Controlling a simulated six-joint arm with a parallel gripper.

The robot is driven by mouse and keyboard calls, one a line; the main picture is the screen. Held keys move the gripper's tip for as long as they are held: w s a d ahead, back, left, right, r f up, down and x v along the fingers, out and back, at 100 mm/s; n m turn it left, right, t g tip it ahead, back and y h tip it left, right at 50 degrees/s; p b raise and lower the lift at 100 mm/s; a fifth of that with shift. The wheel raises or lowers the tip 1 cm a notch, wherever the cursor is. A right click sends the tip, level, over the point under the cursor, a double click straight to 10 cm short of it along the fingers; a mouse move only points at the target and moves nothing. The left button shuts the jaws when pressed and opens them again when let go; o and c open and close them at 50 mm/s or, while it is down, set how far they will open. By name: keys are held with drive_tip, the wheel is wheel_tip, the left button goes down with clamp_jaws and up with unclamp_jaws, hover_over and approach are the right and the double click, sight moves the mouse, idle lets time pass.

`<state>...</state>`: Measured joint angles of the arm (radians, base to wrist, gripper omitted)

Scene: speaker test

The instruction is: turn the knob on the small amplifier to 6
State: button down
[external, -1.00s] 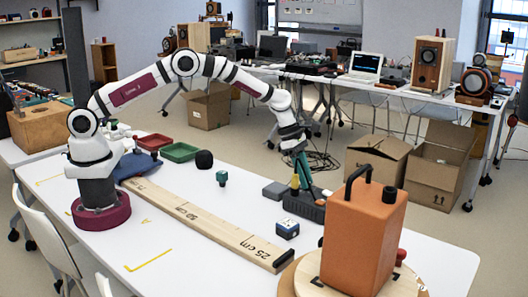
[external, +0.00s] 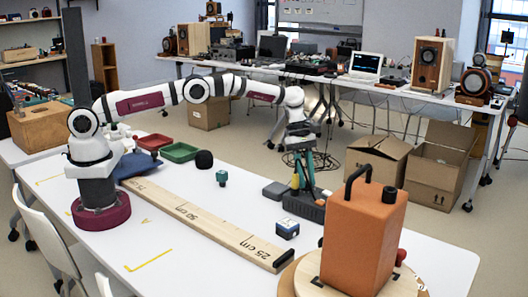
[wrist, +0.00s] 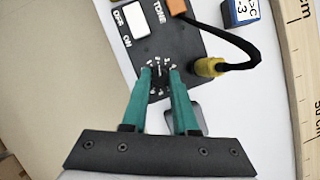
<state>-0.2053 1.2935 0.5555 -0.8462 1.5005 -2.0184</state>
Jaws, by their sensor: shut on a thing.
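The small amplifier (external: 312,212) is a dark box on the white table in the external view, behind the orange box. In the wrist view its dark panel (wrist: 185,45) shows a white OFF/ON switch (wrist: 134,22) and a TONE label. The knob (wrist: 160,75) is small and dark, with a ring of pale marks too small to read. My gripper (wrist: 161,73) has teal fingers on either side of the knob and is shut on it. The fingers partly hide the dial. In the external view my gripper (external: 303,186) points down at the amplifier.
A yellow plug (wrist: 208,67) with a black cable sits right of the knob. A blue box (external: 287,229) and a long wooden ruler (external: 200,222) lie nearby. A tall orange box (external: 362,240) stands in front. The table's left front is mostly clear.

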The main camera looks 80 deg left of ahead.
idle(0.4)
drive_tip(key=c, duration=1)
unclamp_jaws()
drive_tip(key=shift+o, duration=0.2)
drive_tip(key=v, duration=1.2)
drive_tip(key=shift+s, duration=0.1)
